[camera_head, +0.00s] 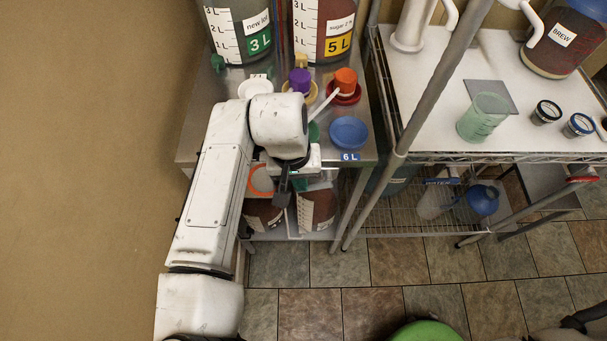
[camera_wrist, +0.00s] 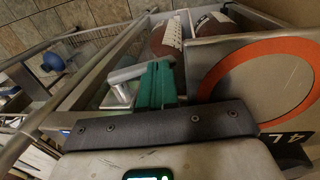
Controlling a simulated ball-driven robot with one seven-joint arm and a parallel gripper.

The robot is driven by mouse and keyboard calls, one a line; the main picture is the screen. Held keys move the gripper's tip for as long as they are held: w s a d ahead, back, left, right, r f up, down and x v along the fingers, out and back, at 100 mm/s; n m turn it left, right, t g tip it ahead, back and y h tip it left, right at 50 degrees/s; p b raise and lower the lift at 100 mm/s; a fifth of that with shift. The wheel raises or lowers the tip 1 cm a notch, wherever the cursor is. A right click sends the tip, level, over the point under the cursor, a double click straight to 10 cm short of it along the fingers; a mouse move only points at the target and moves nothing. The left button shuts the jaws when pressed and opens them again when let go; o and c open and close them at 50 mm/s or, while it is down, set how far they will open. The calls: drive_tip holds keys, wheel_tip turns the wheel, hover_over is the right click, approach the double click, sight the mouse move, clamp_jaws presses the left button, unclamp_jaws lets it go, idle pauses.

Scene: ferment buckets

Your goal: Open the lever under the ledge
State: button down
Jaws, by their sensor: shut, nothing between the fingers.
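In the wrist view my gripper (camera_wrist: 158,68) has its two teal ribbed fingers shut together, with nothing between them. A pale grey lever-like piece (camera_wrist: 126,73) with a bent arm shows just left of the fingers, close beside them. I cannot tell whether they touch. In the head view my gripper (camera_head: 313,184) is low in front of the metal table (camera_head: 350,183), below its top edge. My arm hides part of this area, and the lever cannot be made out clearly there.
An orange-ringed disc (camera_wrist: 308,92) stands right of the fingers, near a 4 L label. Brown-filled containers (camera_head: 316,207) sit on the lower shelf. A blue dish (camera_head: 349,133) and coloured cups stand on the table top. A wire rack (camera_head: 400,215) stands to the right; the tiled floor in front is open.

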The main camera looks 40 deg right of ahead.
idle(0.4)
drive_tip(key=shift+r+p, duration=0.85)
wheel_tip(320, 180, up, 11)
drive_tip(key=a, duration=0.1)
drive_tip(key=shift+w+f+b, duration=0.2)
drive_tip(key=shift+w+b, duration=0.2)
drive_tip(key=shift+w, duration=0.05)
drive_tip(key=shift+a, duration=0.1)
